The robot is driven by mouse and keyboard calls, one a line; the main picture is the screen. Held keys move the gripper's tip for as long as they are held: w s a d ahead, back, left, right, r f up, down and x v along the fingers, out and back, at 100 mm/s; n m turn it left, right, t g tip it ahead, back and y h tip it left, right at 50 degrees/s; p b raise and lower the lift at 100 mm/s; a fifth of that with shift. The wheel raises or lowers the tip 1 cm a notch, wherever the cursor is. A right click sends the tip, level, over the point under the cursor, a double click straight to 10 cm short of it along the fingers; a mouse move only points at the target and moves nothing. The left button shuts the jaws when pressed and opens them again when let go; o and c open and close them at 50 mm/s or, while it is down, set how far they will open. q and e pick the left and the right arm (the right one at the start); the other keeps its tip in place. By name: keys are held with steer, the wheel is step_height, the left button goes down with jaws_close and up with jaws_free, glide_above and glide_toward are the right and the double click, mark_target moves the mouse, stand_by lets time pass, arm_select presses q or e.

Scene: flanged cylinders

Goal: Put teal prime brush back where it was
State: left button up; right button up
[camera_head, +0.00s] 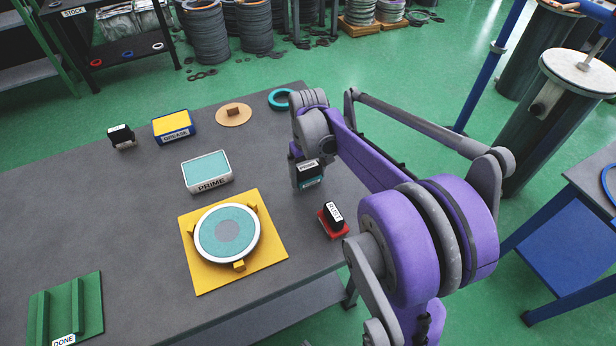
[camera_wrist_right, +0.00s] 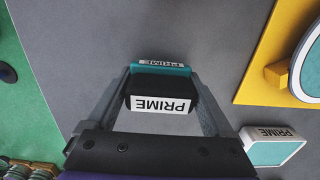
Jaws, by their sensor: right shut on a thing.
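The teal prime brush (camera_head: 309,183) has a black handle with a white PRIME label and a teal lower part. My right gripper (camera_head: 308,167) is shut on its handle, above the right part of the table. The wrist view shows the handle (camera_wrist_right: 160,92) between both fingers, with the teal part (camera_wrist_right: 160,69) below. I cannot tell whether the brush touches the table. The PRIME tray (camera_head: 206,170), with a teal pad, stands to the left of the brush and shows at lower right in the wrist view (camera_wrist_right: 275,150). My left gripper is not in view.
A red RUST brush (camera_head: 333,222) stands near the table's right edge. A yellow fixture (camera_head: 193,278) holds a teal-topped disc (camera_head: 227,233). A teal ring (camera_head: 280,99), wooden lid (camera_head: 234,116), GREASE tray (camera_head: 173,126) and black brush (camera_head: 121,136) stand farther back. A green DONE rack (camera_head: 93,300) is front left.

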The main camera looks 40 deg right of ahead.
mark_target(308, 166)
steer(key=shift+f, duration=0.5)
steer(key=shift+f, duration=0.1)
steer(key=o, duration=1.3)
steer(key=shift+r, duration=0.45)
step_height(308, 166, up, 11)
steer(key=shift+w+r+p, duration=0.1)
steer(key=shift+p, duration=0.4)
steer(key=s+a+f+n+t, duration=0.1)
steer(key=s+a+f, duration=0.2)
steer(key=a, duration=0.3)
steer(key=s+a+f+n+t, duration=0.1)
steer(key=s+a+f+t, duration=0.1)
steer(key=s+a+f, duration=0.2)
steer(key=s+a+f+n+t, duration=0.1)
steer(key=s+a+f, duration=0.3)
steer(key=a, duration=0.5)
steer(key=shift+s+a+f+t, duration=0.15)
steer(key=shift+s+t, duration=0.55)
steer(key=shift+s, duration=0.5)
